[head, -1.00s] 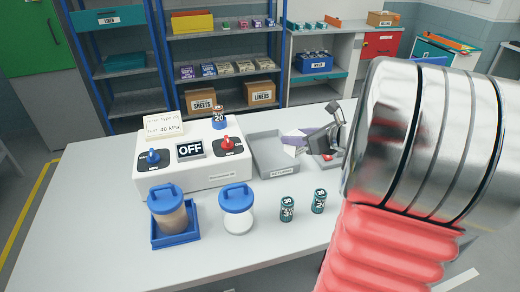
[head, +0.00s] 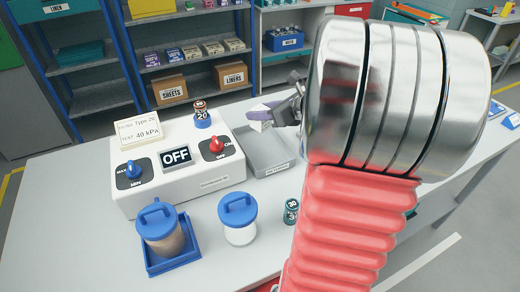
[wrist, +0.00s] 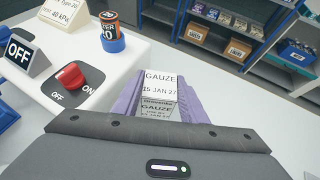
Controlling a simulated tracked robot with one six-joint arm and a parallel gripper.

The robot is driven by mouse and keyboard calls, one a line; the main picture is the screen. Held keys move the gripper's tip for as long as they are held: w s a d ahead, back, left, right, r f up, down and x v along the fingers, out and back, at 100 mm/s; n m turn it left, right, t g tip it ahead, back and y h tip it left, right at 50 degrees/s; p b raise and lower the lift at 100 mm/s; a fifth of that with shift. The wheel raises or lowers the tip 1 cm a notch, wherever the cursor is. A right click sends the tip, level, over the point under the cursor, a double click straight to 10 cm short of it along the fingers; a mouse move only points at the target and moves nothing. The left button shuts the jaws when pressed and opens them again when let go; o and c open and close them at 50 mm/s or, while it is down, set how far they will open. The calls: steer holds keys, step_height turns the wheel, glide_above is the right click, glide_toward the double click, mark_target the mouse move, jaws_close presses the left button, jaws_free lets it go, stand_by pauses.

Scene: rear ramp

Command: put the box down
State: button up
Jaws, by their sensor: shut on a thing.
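The white gauze box (head: 260,124) is between the purple jaws of my gripper (head: 268,112). In the wrist view the box (wrist: 160,84) shows "GAUZE" and "15 JAN 27" on one face and smaller print on another. The purple jaws flank it on both sides, and my gripper (wrist: 158,100) is shut on it. In the head view the box appears at the back edge of the grey tray (head: 266,160), whose label seems to read "RETURNS". I cannot tell whether it touches anything below. My arm hides the area to the right.
The white machine (head: 180,165) with an "OFF" display (head: 176,156) stands left of the tray. A battery-like cylinder (head: 201,112) stands on it. Two blue-lidded jars (head: 160,228) (head: 238,218) and a teal cylinder (head: 291,211) stand in front. The tray's visible floor is empty.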

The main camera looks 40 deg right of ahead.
mark_target(267, 128)
steer(key=shift+f, duration=0.1)
steer(key=shift+s+d+f, duration=0.1)
steer(key=shift+f, duration=2.9)
steer(key=shift+f, duration=0.1)
steer(key=shift+f, duration=1.8)
steer(key=shift+f, duration=0.1)
steer(key=o, duration=1.1)
steer(key=shift+c, duration=0.2)
